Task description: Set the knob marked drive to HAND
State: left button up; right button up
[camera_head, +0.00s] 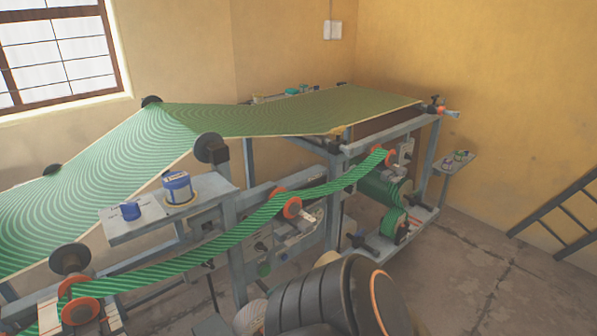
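I cannot make out a knob marked drive or any lettering in the head view. A small grey panel (455,163) with small green and reddish parts stands on a post at the machine's right end. These parts are too small to tell as knobs or buttons. A grey shelf (150,228) at the left carries a small dark blue object (130,210) and a larger blue and white container (177,188). Neither of my grippers shows in this view.
A large machine frame (333,190) carries a wide green striped sheet (270,118) and a narrower green band (235,232) over rollers. A large dark ribbed body (340,298) fills the lower middle. A ladder-like rack (565,215) is at the right. The floor (500,265) at right is clear.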

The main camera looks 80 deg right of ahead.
aim_at(259, 248)
jog(key=z, duration=2.45)
